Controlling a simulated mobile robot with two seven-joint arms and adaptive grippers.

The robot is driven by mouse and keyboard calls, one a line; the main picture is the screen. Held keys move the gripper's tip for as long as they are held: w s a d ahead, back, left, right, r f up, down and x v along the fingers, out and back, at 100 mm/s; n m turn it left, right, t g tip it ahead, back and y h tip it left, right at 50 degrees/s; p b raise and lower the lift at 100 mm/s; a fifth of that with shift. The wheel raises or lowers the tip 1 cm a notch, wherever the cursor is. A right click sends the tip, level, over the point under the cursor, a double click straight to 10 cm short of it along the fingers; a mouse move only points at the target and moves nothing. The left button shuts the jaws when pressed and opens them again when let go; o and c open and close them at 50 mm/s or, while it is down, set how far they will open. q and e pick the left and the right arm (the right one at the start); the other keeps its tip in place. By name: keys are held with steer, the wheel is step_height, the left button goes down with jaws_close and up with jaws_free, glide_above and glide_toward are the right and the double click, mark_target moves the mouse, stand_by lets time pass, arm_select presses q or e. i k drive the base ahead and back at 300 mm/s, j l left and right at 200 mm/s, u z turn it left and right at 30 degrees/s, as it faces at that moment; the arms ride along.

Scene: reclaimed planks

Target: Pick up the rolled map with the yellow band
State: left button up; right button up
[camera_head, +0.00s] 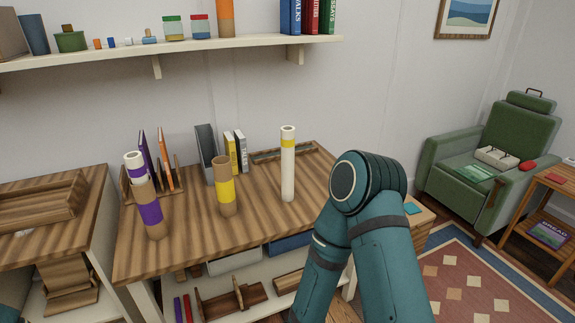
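A slim white roll with a yellow band (288,180) stands upright on the striped wooden table (185,258), right of its middle. A wider brown tube with a yellow band (226,200) stands to its left. Further left is a brown tube with a purple band (153,228). A white roll with a purple band (134,160) shows above it and appears to stick out of its top. My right arm rises at the right front of the table, its bend right of the yellow-banded white roll and apart from it in the picture. Neither of my grippers shows.
Book holders (206,140) and a shallow wooden tray (283,152) stand along the table's back. A wall shelf (120,52) with jars and books hangs above. A lower shelf holds bins. A green armchair (455,155) stands at right. The table's front middle is clear.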

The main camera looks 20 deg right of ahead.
mark_target(288, 138)
steer(key=i+l, duration=0.25)
steer(key=i, duration=0.15)
steer(key=i+l+z, duration=0.15)
steer(key=i+z, duration=0.5)
steer(key=z, duration=0.15)
